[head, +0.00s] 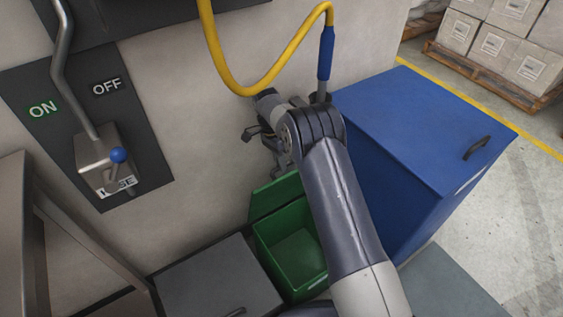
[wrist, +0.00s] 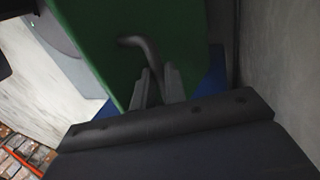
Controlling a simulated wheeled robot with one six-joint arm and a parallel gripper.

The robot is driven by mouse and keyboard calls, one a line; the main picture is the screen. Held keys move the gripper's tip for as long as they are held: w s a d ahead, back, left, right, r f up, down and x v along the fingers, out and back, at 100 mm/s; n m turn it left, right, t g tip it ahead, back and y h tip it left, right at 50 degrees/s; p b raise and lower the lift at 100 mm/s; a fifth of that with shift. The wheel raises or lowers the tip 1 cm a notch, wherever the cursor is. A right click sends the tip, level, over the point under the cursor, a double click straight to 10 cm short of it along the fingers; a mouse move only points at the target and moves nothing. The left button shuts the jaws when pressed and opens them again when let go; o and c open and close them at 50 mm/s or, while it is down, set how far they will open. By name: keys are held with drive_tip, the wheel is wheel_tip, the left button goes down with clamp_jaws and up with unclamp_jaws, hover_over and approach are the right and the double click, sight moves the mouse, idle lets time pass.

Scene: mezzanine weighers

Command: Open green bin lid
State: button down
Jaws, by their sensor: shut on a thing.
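The green bin (head: 268,252) stands low between a grey-topped unit and the blue bin. Its inside shows and looks empty. Its green lid (head: 273,196) is raised, tilted up steeply near the wall. My gripper (head: 274,150) is at the upper part of the lid, partly hidden behind my arm. In the wrist view the lid (wrist: 177,32) fills the upper middle, with a dark bent handle (wrist: 138,44) on it. My gripper (wrist: 155,84) is shut on this handle there.
The blue bin (head: 425,120) is closed, right of the green one. The grey-topped unit (head: 215,280) is on the left. A yellow hose (head: 232,80) hangs above. A lever box (head: 108,160) is on the wall. Free floor and pallet boxes lie at right.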

drive_tip(key=c, duration=1.7)
unclamp_jaws()
drive_tip(key=shift+f, duration=0.6)
drive_tip(key=shift+o, duration=1.2)
drive_tip(key=shift+s+r, duration=0.1)
drive_tip(key=shift+r, duration=0.1)
drive_tip(key=shift+r, duration=0.1)
drive_tip(key=p+v, duration=0.1)
drive_tip(key=v, duration=0.6)
drive_tip(key=shift+a+r, duration=0.1)
